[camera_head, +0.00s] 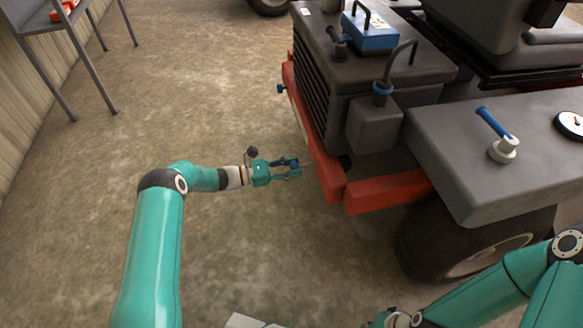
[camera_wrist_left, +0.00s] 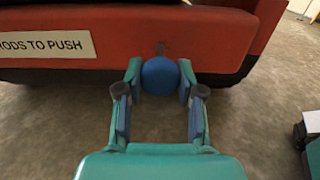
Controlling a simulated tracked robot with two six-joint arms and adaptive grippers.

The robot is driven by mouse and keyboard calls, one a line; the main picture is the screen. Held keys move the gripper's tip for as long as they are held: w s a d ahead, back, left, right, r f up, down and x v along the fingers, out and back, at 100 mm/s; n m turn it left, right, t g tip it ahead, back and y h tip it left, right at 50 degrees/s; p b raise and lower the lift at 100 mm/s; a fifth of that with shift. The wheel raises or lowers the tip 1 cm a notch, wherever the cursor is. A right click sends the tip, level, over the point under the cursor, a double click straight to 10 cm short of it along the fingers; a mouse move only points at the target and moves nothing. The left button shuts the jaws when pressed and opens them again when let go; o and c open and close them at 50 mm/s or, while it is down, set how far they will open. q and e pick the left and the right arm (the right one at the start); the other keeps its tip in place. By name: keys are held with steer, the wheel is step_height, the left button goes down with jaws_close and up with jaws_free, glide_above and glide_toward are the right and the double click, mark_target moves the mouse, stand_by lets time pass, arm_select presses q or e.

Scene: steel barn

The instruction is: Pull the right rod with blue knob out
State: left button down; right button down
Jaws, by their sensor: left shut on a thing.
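The right rod's blue knob (camera_wrist_left: 160,77) sits in front of the red bumper (camera_wrist_left: 225,35), right of a white label (camera_wrist_left: 45,45) reading "RODS TO PUSH". My left gripper (camera_head: 295,168) is at the bumper's near end in the head view. In the left wrist view its fingers (camera_wrist_left: 160,85) are shut on the knob, one on each side. The other blue knob (camera_head: 280,88) stands out from the bumper farther back. My right gripper (camera_head: 388,319) is only partly visible at the bottom edge.
The grey tractor (camera_head: 350,90) with its red bumper (camera_head: 318,165) fills the right side. It carries a blue box (camera_head: 370,30), a blue-handled lever (camera_head: 495,122) and a gauge (camera_head: 572,124). A grey shelf (camera_head: 60,25) stands at the far left. The floor left of the bumper is clear.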

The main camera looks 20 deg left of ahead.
arm_select(q)
steer(key=shift+w+a, duration=0.1)
steer(key=shift+a, duration=0.3)
steer(key=c, duration=0.9)
jaws_free()
steer(key=shift+o, duration=1)
steer(key=shift+d, duration=0.1)
steer(key=v, duration=1.2)
